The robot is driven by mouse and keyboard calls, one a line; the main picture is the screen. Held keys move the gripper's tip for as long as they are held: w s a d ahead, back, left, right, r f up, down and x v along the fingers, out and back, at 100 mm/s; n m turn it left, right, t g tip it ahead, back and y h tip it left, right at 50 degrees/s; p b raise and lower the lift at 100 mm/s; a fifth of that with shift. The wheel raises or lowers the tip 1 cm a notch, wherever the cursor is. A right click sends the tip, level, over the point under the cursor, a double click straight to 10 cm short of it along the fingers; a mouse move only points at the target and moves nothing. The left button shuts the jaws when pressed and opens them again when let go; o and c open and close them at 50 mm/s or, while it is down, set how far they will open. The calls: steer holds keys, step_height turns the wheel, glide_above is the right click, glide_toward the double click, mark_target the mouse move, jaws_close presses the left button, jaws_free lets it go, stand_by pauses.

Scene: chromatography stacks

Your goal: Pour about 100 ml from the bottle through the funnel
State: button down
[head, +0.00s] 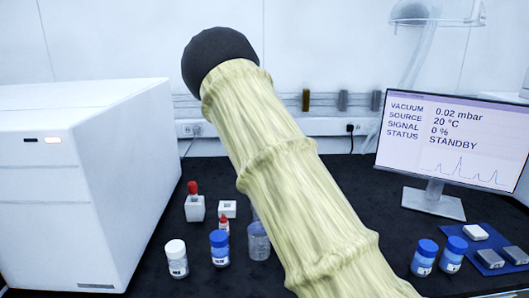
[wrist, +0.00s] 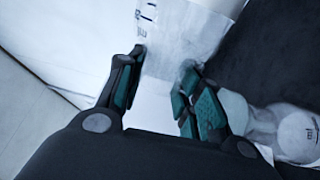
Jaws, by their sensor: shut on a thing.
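In the wrist view my gripper (wrist: 163,75) is shut on a clear, pale vessel with dark print near its upper left, which looks like the bottle (wrist: 178,48). Its ends are not clearly seen, so I cannot tell its tilt or how full it is. To the right of the fingers is a rounded clear glass piece (wrist: 262,122), beside a pale vessel with graduation print (wrist: 298,135). I cannot tell whether either is the funnel. In the head view my sleeved arm fills the middle and hides my gripper and the bottle. No funnel shows there.
On the black bench stand a white-capped jar (head: 176,260), a blue-capped jar (head: 219,250), a small beaker (head: 258,243) and two blue-capped jars (head: 424,259) (head: 451,256). A white instrument (head: 80,180) is left, a monitor (head: 450,140) right.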

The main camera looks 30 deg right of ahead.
steer(key=shift+d+r+m+p, duration=0.15)
steer(key=shift+r+m+p, duration=0.25)
steer(key=shift+m+p, duration=0.25)
steer(key=shift+d+r+m+h+p, duration=0.1)
steer(key=shift+m+h+p, duration=0.25)
steer(key=shift+m, duration=0.5)
steer(key=shift+d+r+m+p, duration=0.25)
steer(key=shift+r+m+p, duration=0.5)
steer(key=shift+m+p, duration=0.4)
steer(key=shift+r+m, duration=0.15)
steer(key=shift+m, duration=0.2)
steer(key=shift+m+h, duration=0.3)
steer(key=shift+h, duration=0.05)
